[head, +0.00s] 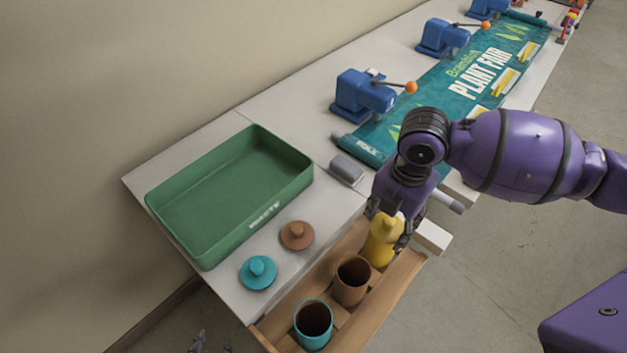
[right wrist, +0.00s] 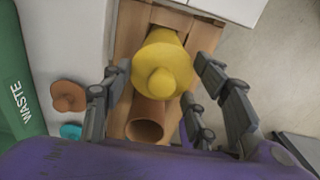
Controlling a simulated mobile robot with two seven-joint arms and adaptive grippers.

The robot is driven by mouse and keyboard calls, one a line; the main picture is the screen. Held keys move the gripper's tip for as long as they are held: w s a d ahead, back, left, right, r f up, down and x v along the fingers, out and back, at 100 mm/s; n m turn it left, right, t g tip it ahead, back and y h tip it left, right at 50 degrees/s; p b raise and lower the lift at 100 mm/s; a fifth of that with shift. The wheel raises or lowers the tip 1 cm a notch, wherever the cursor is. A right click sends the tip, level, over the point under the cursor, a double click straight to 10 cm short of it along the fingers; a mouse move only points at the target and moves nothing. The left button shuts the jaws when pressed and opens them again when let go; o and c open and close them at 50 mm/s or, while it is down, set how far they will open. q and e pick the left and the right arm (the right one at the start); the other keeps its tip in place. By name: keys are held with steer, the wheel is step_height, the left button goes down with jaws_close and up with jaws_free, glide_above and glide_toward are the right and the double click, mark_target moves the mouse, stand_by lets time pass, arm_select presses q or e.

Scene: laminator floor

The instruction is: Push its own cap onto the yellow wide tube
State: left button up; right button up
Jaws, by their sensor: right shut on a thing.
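The yellow wide tube (head: 379,251) stands in the far end of the wooden rack (head: 404,272), beside the brown tube. Its yellow cap (right wrist: 162,72), a round lid with a knob, is between the fingers of my right gripper (head: 388,228), which is shut on it. The right wrist view looks down on the cap, which hides the tube's mouth. The cap is over the tube, but I cannot tell whether it is fully seated. A small dark grey part at the bottom edge of the head view may be my left gripper (head: 198,343); its fingers are unclear.
A brown tube (head: 352,281) and a teal tube (head: 313,325) stand open in the rack. Brown (head: 297,235) and teal (head: 258,272) caps lie on the table near the green waste tray (head: 292,194). Blue clamps (head: 362,96) and a banner (head: 470,85) lie farther back.

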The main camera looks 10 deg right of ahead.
arm_select(q)
steer(key=shift+w+r, duration=0.3)
steer(key=shift+r, duration=0.05)
stand_by(0.6)
arm_select(e)
steer(key=o, duration=0.9)
steer(key=shift+c, duration=0.2)
steer(key=o, duration=0.6)
steer(key=shift+c, duration=0.2)
arm_select(q)
steer(key=shift+r, duration=0.1)
